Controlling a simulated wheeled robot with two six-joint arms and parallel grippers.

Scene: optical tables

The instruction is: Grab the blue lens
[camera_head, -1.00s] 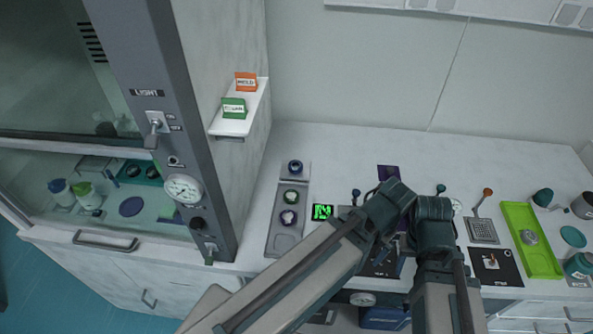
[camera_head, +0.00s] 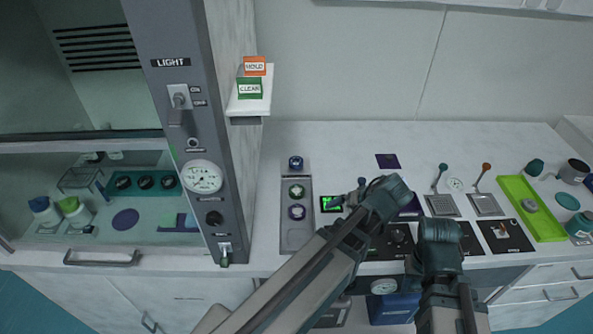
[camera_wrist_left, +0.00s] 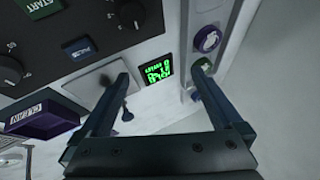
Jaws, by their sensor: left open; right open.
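The blue lens (camera_head: 295,163) sits at the far end of a narrow grey tray (camera_head: 293,237) in the head view. A green-ringed lens (camera_head: 296,191) and a purple lens (camera_head: 297,211) sit nearer on that tray. My left gripper (camera_wrist_left: 162,75) is open and empty in the left wrist view. The green display shows between its fingers, and the green-ringed lens (camera_wrist_left: 203,67) and purple lens (camera_wrist_left: 207,38) lie by its right finger.
The green display (camera_head: 331,204) is right of the tray. Small lever devices (camera_head: 442,205) and a lime tray (camera_head: 530,208) stand farther right. A grey cabinet with a gauge (camera_head: 202,177) rises left of the tray. Bare white table lies behind the tray.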

